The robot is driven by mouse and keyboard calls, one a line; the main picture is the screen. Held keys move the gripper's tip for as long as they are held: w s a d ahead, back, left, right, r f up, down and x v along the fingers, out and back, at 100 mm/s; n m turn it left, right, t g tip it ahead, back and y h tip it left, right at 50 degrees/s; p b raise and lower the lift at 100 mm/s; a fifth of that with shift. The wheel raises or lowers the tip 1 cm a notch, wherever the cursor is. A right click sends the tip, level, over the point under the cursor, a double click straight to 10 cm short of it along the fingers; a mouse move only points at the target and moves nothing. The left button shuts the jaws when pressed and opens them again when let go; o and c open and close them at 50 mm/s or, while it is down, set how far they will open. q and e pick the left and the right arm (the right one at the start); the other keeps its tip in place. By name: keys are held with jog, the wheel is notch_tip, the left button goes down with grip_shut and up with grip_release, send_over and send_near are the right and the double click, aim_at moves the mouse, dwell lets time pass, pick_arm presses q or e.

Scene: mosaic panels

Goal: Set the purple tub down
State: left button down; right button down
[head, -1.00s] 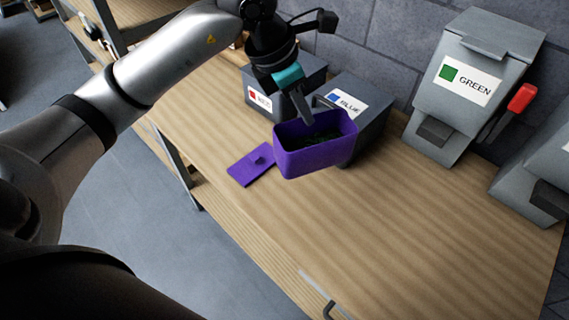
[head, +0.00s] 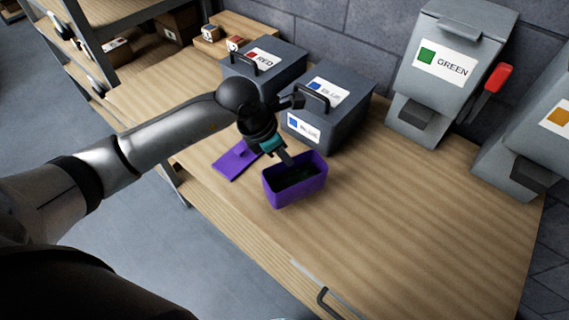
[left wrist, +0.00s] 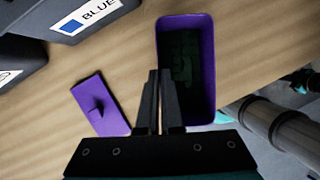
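The purple tub (head: 296,190) is upright, low over the wooden table or on it; I cannot tell if a small gap remains. Dark green pieces lie inside it. My left gripper (head: 289,160) is at its back-left rim. In the left wrist view the fingers (left wrist: 161,72) are closed on the left wall of the tub (left wrist: 207,60). A teal and dark part at the right edge of the left wrist view may be my right gripper (left wrist: 303,80); its fingers cannot be made out.
A purple lid with a knob (head: 238,159) lies left of the tub. Grey RED (head: 262,68) and BLUE (head: 338,115) boxes stand behind. A GREEN dispenser (head: 445,75) with a red lever stands at the back right. The table (head: 420,210) right of the tub is clear.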

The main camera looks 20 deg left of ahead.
aim_at(284, 179)
pick_arm(q)
jog(key=shift+f, duration=1.7)
jog(key=c, duration=1.5)
grip_release()
jog(key=shift+f, duration=0.15)
jog(key=o, duration=0.4)
jog(key=v, duration=1.2)
